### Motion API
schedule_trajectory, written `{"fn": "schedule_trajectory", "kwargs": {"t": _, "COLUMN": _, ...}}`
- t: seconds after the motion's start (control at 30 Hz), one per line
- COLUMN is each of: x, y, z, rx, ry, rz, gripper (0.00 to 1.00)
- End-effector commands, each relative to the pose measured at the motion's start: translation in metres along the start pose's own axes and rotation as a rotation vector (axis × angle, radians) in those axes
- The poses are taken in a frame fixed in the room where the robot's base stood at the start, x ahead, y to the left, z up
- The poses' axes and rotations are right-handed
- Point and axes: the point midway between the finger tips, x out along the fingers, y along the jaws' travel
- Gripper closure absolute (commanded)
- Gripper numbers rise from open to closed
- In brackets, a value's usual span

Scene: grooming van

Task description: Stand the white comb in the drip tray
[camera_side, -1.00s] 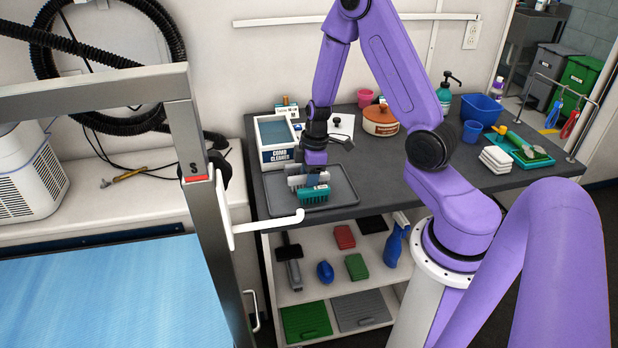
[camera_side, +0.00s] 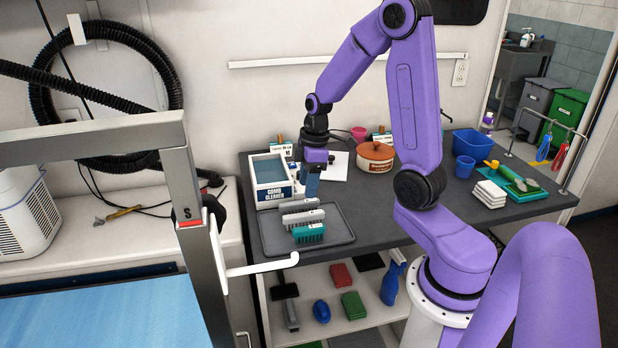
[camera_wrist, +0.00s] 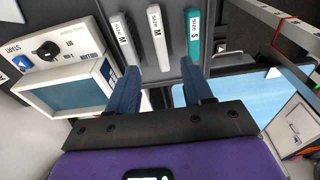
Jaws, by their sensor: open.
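The grey drip tray (camera_side: 340,236) lies on the dark counter. Three combs stand upright in it in a row, teeth down: a pale rear comb (camera_side: 298,204), a pale middle comb (camera_side: 302,217) and a teal front comb (camera_side: 309,234). In the wrist view, the left comb (camera_wrist: 124,38) and the middle comb (camera_wrist: 160,40) are both pale and marked M. The middle one looks whiter. The teal comb (camera_wrist: 194,34) is marked S. My gripper (camera_side: 311,192) is open and empty behind the combs, near the tray's back edge. Its fingers also show in the wrist view (camera_wrist: 160,75), apart from the combs.
The comb cleaner bath (camera_side: 270,175) stands just left of my gripper. White folded cloths (camera_side: 488,194) and a blue bin (camera_side: 471,145) are farther right.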

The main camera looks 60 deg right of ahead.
Motion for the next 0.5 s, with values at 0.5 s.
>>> {"fn": "schedule_trajectory", "kwargs": {"t": 0.5, "x": -0.022, "y": -0.064, "z": -0.034, "rx": -0.080, "ry": -0.019, "rz": -0.028, "gripper": 0.49}}
